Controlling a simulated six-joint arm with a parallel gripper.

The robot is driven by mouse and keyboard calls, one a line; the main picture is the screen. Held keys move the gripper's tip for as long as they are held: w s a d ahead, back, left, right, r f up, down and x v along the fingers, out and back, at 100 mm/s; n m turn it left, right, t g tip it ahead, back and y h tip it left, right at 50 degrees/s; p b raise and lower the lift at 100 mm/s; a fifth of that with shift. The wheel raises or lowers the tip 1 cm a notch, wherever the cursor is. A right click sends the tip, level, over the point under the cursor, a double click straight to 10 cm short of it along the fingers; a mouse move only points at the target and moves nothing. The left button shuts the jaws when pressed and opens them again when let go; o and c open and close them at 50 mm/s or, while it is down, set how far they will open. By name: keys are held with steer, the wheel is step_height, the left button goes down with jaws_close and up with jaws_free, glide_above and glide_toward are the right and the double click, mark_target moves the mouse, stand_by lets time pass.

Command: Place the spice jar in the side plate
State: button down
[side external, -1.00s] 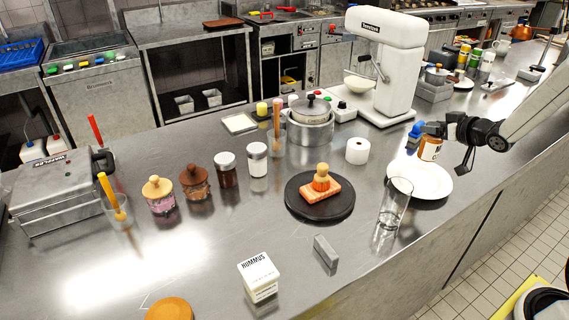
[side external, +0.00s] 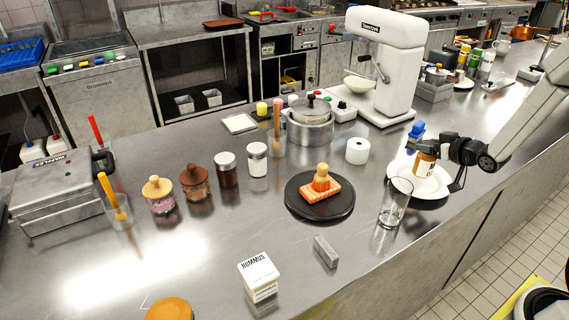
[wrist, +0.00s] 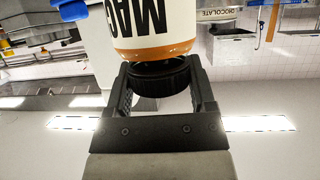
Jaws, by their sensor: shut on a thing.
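The spice jar (side external: 424,162) has a white label with dark letters and an orange-brown band. My gripper (side external: 438,160) is shut on it, coming in from the right. In the wrist view the jar (wrist: 153,28) extends beyond the fingers, and its black cap (wrist: 158,80) sits between the two fingers of my gripper (wrist: 160,88). The side plate (side external: 428,191) is a white round plate at the right of the counter. The jar appears over this plate in the side view; whether its lower end touches the plate cannot be told.
A clear glass (side external: 394,203) stands just in front of the plate's left side. A blue-topped item (side external: 416,131) stands behind the plate. A dark round board (side external: 318,211) with a brush-like item lies to the left, and a white roll (side external: 357,151) stands behind it.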

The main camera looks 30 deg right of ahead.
steer(key=shift+f, duration=1.15)
steer(key=shift+f, duration=0.15)
jaws_free()
steer(key=shift+s+r, duration=0.35)
steer(key=shift+s, duration=0.1)
steer(key=d+v, duration=0.1)
steer(key=v, duration=1)
steer(key=shift+a, duration=0.5)
